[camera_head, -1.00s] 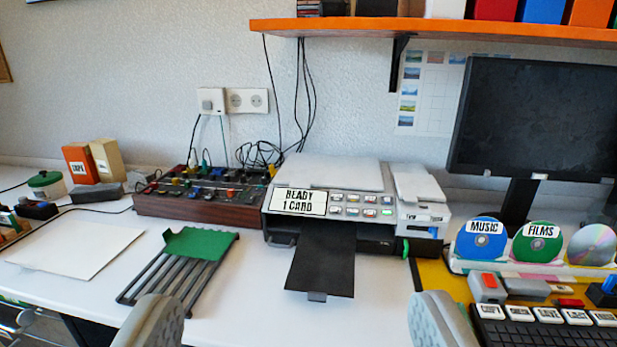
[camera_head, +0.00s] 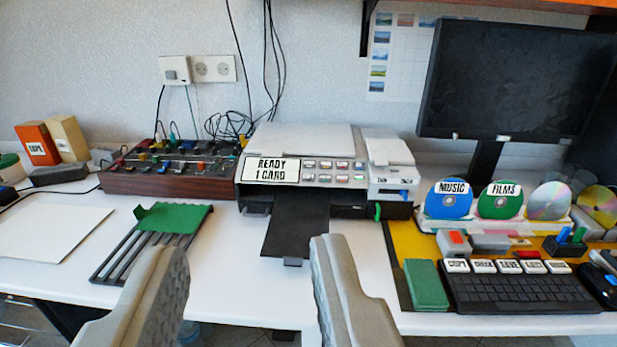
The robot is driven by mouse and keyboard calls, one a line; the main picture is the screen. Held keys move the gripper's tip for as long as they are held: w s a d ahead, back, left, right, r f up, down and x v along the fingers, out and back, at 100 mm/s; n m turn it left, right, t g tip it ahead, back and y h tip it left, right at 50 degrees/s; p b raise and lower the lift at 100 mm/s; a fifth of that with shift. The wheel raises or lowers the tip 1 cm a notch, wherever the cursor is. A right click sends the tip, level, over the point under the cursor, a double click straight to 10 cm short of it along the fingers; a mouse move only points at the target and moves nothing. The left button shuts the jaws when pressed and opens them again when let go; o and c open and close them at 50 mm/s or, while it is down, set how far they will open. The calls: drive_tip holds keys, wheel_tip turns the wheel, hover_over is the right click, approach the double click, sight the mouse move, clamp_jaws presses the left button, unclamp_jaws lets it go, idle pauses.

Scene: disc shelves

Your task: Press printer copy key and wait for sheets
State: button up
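The printer (camera_head: 318,142) stands on the white desk against the wall. Its display (camera_head: 270,170) reads "READY 1 CARD". Two rows of small keys (camera_head: 333,171) sit right of the display; their labels are too small to read. The black output tray (camera_head: 297,225) sticks out in front and looks bare. My gripper (camera_head: 243,255) shows at the bottom of the view, its two grey fingers wide apart and nothing between them. It is in front of the printer, apart from it.
Left of the printer are a knobbed mixer box (camera_head: 170,172), a ribbed rack with a green sheet (camera_head: 173,217) and a white sheet (camera_head: 45,233). Right are a keyboard (camera_head: 520,288), a green block (camera_head: 427,285), labelled discs (camera_head: 449,200) and a monitor (camera_head: 515,80). An orange shelf hangs above.

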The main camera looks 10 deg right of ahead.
clamp_jaws()
idle(1.4)
